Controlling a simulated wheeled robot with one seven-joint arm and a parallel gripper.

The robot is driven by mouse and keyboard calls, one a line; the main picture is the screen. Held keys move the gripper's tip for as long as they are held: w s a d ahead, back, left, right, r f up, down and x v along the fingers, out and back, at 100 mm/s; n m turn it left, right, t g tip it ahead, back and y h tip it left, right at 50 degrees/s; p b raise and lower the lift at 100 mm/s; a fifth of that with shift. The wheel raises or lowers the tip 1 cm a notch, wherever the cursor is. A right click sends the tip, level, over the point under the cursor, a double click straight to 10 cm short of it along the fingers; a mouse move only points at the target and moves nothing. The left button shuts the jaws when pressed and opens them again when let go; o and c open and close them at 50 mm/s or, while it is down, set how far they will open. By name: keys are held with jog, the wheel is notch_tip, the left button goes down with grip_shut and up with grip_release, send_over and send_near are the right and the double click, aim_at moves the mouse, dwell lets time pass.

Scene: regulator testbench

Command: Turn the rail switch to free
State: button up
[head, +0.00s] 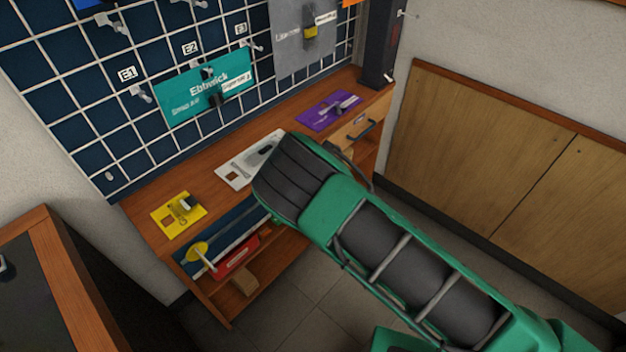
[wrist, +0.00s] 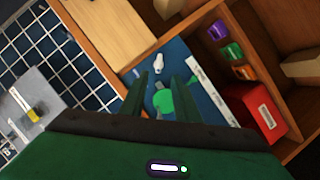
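No part in view is legibly labelled as the rail switch, so I cannot tell which one it is. In the wrist view, my gripper (wrist: 162,80) has its two dark green fingers apart. A round green piece (wrist: 163,102) shows between them, in front of or on a blue panel (wrist: 205,103). A small white fitting (wrist: 159,62) is just beyond the fingertips. I see no contact between the fingers and either piece. In the head view my green arm reaches to the bench and hides my fingertips.
The wooden bench (head: 150,225) carries a yellow plate (head: 172,222), a white plate (head: 232,176) and a purple plate (head: 312,122). A teal plate (head: 180,106) and a grey plate (head: 290,55) hang on the grid wall. A red box (head: 238,258) sits below.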

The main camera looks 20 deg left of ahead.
jog(key=x, duration=1)
jog(key=shift+w+a, duration=0.15)
grip_shut()
